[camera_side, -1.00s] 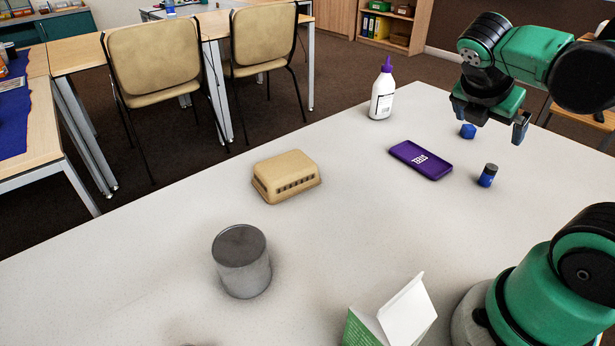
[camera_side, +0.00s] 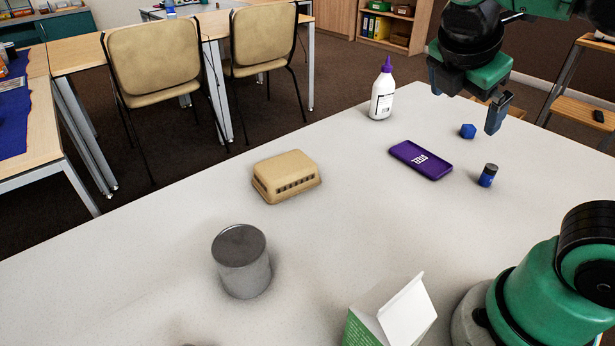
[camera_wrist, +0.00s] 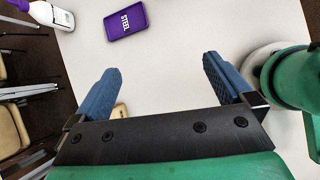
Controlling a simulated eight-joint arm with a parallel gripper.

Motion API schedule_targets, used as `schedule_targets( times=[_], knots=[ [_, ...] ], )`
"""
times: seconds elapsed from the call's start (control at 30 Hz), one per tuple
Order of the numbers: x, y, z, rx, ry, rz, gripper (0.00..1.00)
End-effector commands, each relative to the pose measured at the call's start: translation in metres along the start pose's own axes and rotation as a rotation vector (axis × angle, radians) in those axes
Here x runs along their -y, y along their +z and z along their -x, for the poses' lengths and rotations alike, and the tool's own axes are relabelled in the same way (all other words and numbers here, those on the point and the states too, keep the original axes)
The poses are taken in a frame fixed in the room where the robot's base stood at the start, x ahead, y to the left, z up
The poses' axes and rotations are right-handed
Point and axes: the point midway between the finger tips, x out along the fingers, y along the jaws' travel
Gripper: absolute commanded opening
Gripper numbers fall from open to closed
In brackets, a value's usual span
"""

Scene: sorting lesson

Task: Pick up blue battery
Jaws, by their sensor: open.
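The blue battery (camera_side: 487,175) stands upright on the white table, a small cylinder with a dark top, right of the purple case in the side view. I cannot make it out in the wrist view. My gripper (camera_side: 466,108) is open and empty, raised above the table, up and to the left of the battery in the side view. Its two blue fingers are spread wide in the wrist view (camera_wrist: 165,85), with bare table between them.
Near the battery lie a purple case (camera_side: 421,160) and a blue polyhedral block (camera_side: 467,131). A white glue bottle (camera_side: 382,95) with a purple cap stands behind. A beige box (camera_side: 286,178), a grey can (camera_side: 242,262) and a carton (camera_side: 392,318) stand farther off.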

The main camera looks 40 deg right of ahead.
Motion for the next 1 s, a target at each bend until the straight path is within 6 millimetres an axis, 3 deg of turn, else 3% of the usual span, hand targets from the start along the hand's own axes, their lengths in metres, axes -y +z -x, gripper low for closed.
schedule_targets(
  times=[0.2,0.3,0.43,0.53,1.0],
  knots=[
    [-0.02,-0.074,-0.035,-0.435,0.045,-0.735,1.0],
    [-0.029,-0.098,-0.041,-0.627,-0.007,-1.061,1.0],
    [-0.037,-0.114,-0.043,-0.796,-0.086,-1.348,0.97],
    [-0.039,-0.118,-0.042,-0.853,-0.122,-1.447,0.71],
    [-0.041,-0.117,-0.044,-0.848,-0.12,-1.453,0.71]
  ],
)
